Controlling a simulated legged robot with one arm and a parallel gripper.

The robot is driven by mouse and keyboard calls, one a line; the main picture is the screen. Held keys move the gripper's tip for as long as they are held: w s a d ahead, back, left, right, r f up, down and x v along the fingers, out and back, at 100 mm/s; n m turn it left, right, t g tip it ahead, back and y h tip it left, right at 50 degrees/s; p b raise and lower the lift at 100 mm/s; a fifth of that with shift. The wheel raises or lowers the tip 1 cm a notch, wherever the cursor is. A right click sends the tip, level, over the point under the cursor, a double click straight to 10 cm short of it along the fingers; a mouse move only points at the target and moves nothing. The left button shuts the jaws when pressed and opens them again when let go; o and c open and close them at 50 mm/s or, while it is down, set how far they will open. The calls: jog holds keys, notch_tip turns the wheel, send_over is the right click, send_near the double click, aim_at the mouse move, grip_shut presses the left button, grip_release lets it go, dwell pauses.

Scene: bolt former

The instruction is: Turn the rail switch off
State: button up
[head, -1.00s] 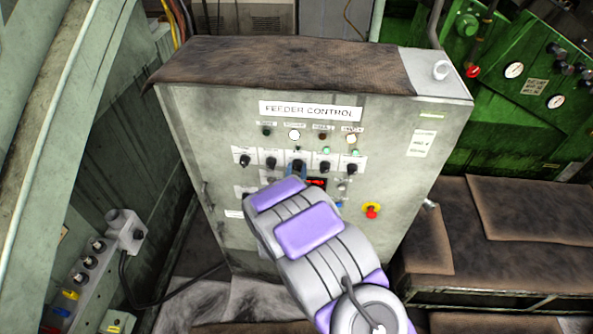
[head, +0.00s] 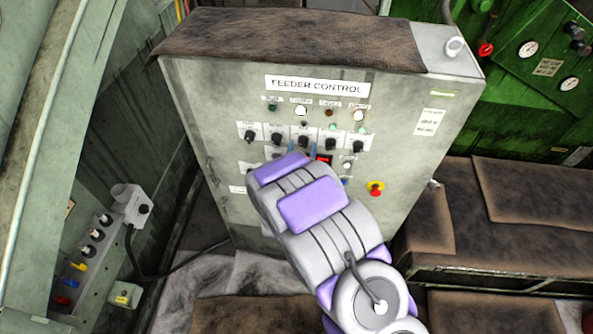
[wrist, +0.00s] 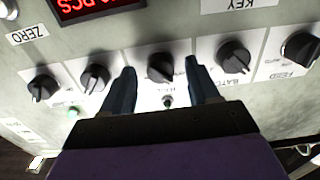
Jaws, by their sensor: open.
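The feeder control cabinet (head: 215,105) stands ahead with a row of black rotary knobs. The middle knob (wrist: 160,67), in the upside-down wrist view, has a label that is partly hidden and hard to read; it may be the rail switch. It also shows in the head view (head: 304,141). My gripper (wrist: 160,68) is open, with one dark blue finger on each side of this knob. A gap shows between the knob and each finger; contact is not visible. In the head view my arm hides the panel's lower middle.
The batch knob (wrist: 233,57) sits close beside one finger, an unlabelled-looking knob (wrist: 95,77) beside the other. A red display (wrist: 95,8) is near the knobs. A red emergency button (head: 376,188) sticks out right of my arm. A dark bench (head: 520,185) stands at right.

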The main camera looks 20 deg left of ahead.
jog(key=p+v, duration=0.3)
jog(key=v, duration=1.3)
jog(key=shift+s+p, duration=0.25)
jog(key=shift+p, duration=0.05)
